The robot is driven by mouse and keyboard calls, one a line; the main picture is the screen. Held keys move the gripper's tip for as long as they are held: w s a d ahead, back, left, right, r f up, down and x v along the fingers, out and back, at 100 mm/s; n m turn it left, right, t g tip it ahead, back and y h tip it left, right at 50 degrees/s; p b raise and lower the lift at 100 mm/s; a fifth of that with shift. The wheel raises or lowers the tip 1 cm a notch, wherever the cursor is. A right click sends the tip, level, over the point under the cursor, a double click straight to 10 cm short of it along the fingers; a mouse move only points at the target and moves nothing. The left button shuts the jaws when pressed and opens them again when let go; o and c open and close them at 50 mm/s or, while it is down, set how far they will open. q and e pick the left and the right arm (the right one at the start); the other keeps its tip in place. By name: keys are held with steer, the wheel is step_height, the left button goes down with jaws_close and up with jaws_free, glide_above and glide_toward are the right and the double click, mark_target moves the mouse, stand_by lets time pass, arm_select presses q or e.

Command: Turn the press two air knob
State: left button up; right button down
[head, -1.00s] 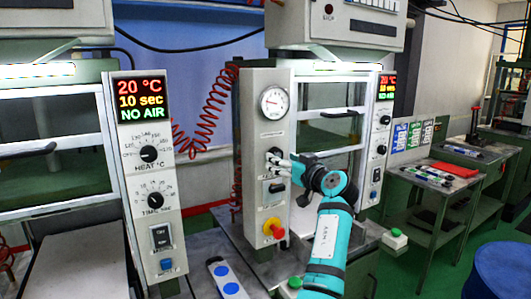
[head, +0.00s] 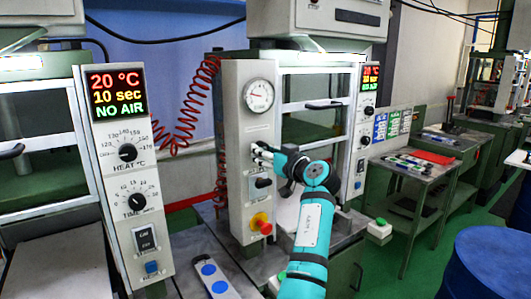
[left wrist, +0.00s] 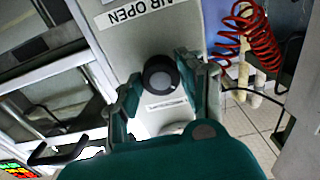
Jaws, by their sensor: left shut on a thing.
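The press two air knob (left wrist: 160,76) is round and dark and sits on the pale control panel in the left wrist view. An upside-down "AIR OPEN" label (left wrist: 148,12) is near it. My left gripper (left wrist: 166,82) has one finger on each side of the knob and is shut on it. In the head view my left gripper (head: 260,151) is at the press two panel (head: 233,150), below the round gauge (head: 258,95). Its fingers mostly hide the knob there. My right gripper is not in view.
A dark switch (head: 262,182) and a red-and-yellow emergency button (head: 262,224) are lower on the same panel. The press one panel (head: 127,175) reads "NO AIR". A red coiled hose (head: 186,130) hangs between the presses. A blue barrel (head: 490,262) stands at right.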

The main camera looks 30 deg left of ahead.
arm_select(q)
steer(key=shift+c, duration=0.5)
steer(key=shift+m, duration=0.5)
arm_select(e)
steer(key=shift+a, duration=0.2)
arm_select(q)
steer(key=shift+m, duration=1)
steer(key=m+p, duration=0.1)
steer(key=m, duration=0.2)
steer(key=shift+r, duration=0.15)
steer(key=shift+m+p, duration=0.75)
steer(key=shift+m, duration=0.55)
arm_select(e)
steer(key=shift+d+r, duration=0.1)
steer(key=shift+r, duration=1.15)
arm_select(q)
steer(key=shift+m, duration=0.3)
steer(key=o, duration=1.2)
